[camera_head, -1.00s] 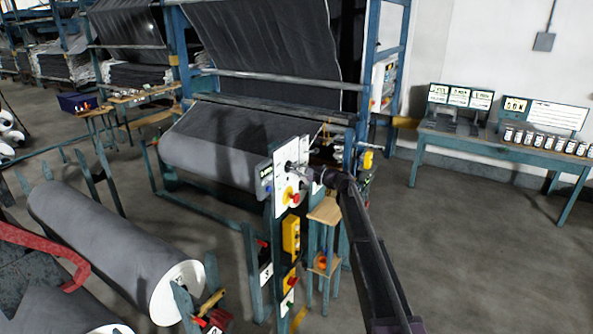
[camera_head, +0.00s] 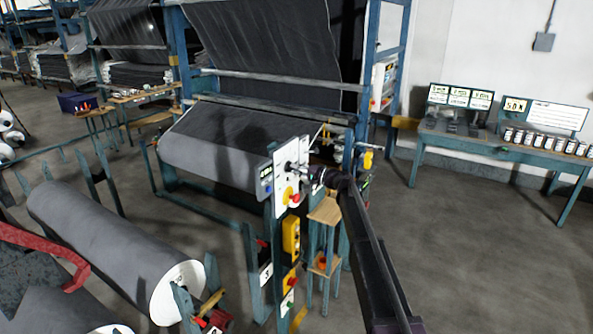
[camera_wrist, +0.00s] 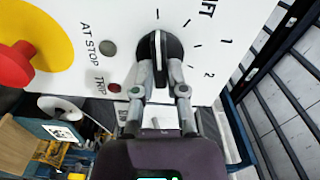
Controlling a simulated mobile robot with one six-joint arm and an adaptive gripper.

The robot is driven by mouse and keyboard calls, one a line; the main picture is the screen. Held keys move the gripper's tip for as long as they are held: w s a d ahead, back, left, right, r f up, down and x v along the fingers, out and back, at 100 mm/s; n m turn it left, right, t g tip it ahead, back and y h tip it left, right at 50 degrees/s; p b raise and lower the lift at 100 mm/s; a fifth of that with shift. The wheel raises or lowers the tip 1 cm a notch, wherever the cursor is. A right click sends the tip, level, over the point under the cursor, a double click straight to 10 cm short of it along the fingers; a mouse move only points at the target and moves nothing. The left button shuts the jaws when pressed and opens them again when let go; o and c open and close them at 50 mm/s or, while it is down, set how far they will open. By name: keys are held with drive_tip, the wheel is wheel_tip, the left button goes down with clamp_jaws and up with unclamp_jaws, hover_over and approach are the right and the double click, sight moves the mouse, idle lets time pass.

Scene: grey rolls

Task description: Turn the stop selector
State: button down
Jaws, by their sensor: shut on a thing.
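The stop selector (camera_wrist: 173,47) is a black round knob with a raised grip bar, set on a white panel with tick marks and the numbers 1 and 2. In the wrist view my gripper (camera_wrist: 160,68) is shut on its bar, one finger on each side. The bar points roughly up in that picture, toward a tick. The fingers hide the knob's lower part. In the head view my gripper (camera_head: 302,172) meets the upper part of the white panel (camera_head: 283,212), and the knob is too small there to read its angle.
Beside the selector are a red button on a yellow base (camera_wrist: 14,62) and two small round lamps marked AT STOP (camera_wrist: 108,47) and TRIP (camera_wrist: 115,88). A large grey roll (camera_head: 105,235) lies at the left. Open floor (camera_head: 470,250) extends at the right.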

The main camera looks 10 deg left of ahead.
idle(0.4)
drive_tip(key=c, duration=0.7)
unclamp_jaws()
drive_tip(key=v, duration=1.2)
